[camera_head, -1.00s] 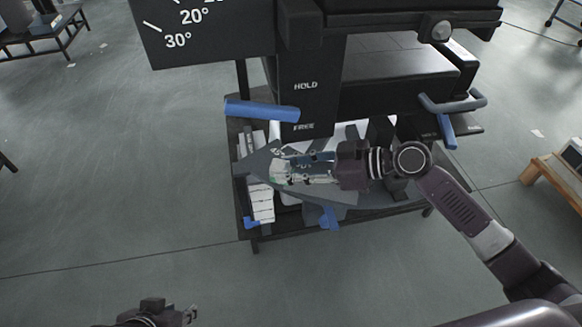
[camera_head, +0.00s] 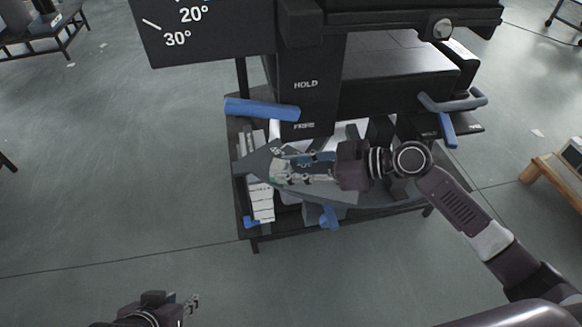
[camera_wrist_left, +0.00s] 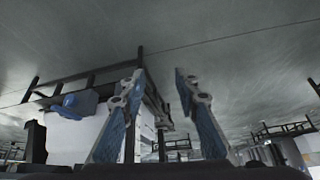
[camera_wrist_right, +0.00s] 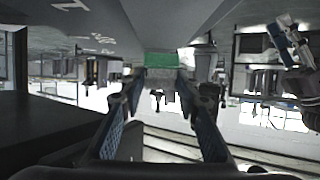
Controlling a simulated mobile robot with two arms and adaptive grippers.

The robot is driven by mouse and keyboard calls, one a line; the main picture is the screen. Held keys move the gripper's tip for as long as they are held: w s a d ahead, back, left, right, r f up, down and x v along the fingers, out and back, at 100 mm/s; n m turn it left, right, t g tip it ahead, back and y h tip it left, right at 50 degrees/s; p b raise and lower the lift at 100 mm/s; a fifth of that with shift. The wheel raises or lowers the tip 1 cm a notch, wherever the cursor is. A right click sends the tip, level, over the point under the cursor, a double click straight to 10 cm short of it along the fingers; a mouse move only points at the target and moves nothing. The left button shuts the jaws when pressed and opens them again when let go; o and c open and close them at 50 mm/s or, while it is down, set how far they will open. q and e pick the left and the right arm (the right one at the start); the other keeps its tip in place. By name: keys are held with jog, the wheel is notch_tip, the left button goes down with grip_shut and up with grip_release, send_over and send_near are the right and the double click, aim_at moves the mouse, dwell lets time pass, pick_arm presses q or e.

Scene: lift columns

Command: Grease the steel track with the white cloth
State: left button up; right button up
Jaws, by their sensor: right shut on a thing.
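The steel track seems to be the grey curved plate (camera_head: 345,198) with angle marks, on the dark stand below the black machine. My right gripper (camera_head: 280,172) is over its left end, shut on a small pale bundle (camera_head: 275,178) that I take for the white cloth. In the right wrist view a green face (camera_wrist_right: 160,60) shows between the fingertips; whether it belongs to the cloth is unclear. I cannot tell whether the bundle touches the plate. My left gripper (camera_head: 193,304) is low at the bottom left, away from the stand; its fingers are apart and empty in the left wrist view (camera_wrist_left: 160,85).
A blue handle (camera_head: 262,109) sticks out left of the column marked HOLD. White blocks (camera_head: 261,203) lie on the stand's left side. A wooden bench (camera_head: 553,178) stands far right.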

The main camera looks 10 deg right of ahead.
pick_arm(q)
jog(key=shift+w+d+r+t, duration=0.15)
jog(key=shift+w+d+t, duration=0.15)
jog(key=shift+w, duration=0.35)
pick_arm(e)
jog(key=shift+f, duration=0.2)
dwell(0.3)
pick_arm(q)
jog(key=shift+w+r, duration=0.25)
jog(key=shift+w, duration=0.15)
jog(key=shift+w+d+r+t+h+b, duration=0.15)
jog(key=shift+w+d+r+t+b, duration=0.2)
jog(key=shift+w, duration=0.3)
jog(key=shift+w+d+r+t+h+b, duration=0.1)
jog(key=shift+w+r+t+h, duration=0.05)
jog(key=shift+w+r+t, duration=0.4)
pick_arm(e)
jog(key=shift+f, duration=0.35)
dwell(0.6)
pick_arm(q)
jog(key=shift+w+f, duration=0.15)
jog(key=shift+w, duration=0.1)
pick_arm(e)
jog(key=shift+d, duration=0.15)
